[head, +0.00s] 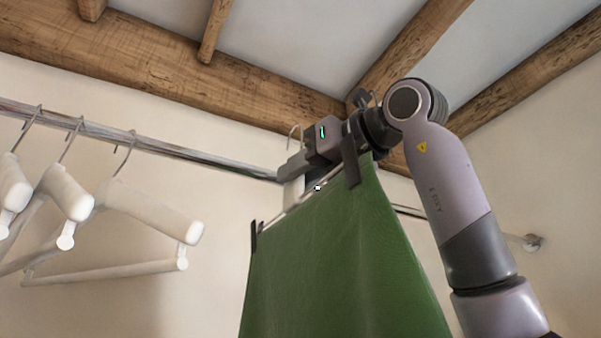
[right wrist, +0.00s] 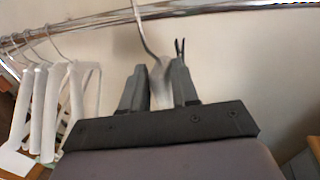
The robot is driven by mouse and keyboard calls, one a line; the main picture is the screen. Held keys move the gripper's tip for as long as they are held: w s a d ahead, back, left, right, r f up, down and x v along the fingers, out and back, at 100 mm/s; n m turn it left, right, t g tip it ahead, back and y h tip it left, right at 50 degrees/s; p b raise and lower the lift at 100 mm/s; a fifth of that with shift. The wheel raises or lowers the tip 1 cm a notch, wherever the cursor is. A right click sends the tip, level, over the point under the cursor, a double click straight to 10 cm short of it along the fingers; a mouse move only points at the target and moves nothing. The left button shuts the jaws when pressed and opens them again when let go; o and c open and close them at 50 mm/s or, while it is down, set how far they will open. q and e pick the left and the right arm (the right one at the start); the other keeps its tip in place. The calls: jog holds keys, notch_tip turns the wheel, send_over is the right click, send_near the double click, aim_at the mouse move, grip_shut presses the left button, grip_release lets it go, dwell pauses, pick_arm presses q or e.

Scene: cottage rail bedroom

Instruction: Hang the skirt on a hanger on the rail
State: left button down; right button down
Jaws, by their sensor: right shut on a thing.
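The green skirt (head: 335,265) hangs down from two dark clips on a hanger. My right gripper (head: 293,168) is at the rail's height, shut on the white neck of the skirt's hanger, which also shows between the fingers in the right wrist view (right wrist: 160,85). The hanger's metal hook (right wrist: 146,34) rises above the fingers and crosses in front of the rail (right wrist: 215,8). In the head view the rail (head: 190,152) runs behind the gripper and skirt. I cannot tell whether the hook rests on the rail. My left gripper is not in view.
Several empty white hangers (head: 150,210) hang on the rail at the left, apart from the skirt. The rail ends at a wall mount (head: 532,242) on the right. Wooden ceiling beams (head: 150,65) run above. Between the white hangers and my gripper the rail is bare.

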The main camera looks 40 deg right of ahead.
aim_at(275, 217)
jog(key=shift+s+r, duration=0.1)
jog(key=shift+w+d, duration=0.25)
jog(key=shift+w, duration=1.2)
jog(key=shift+w+d, duration=0.2)
jog(key=shift+w, duration=1.25)
jog(key=shift+w+d, duration=0.25)
jog(key=shift+w, duration=1.2)
jog(key=shift+w+f+b, duration=0.1)
jog(key=shift+f+b, duration=1.55)
jog(key=shift+f, duration=0.25)
jog(key=shift+f, duration=0.35)
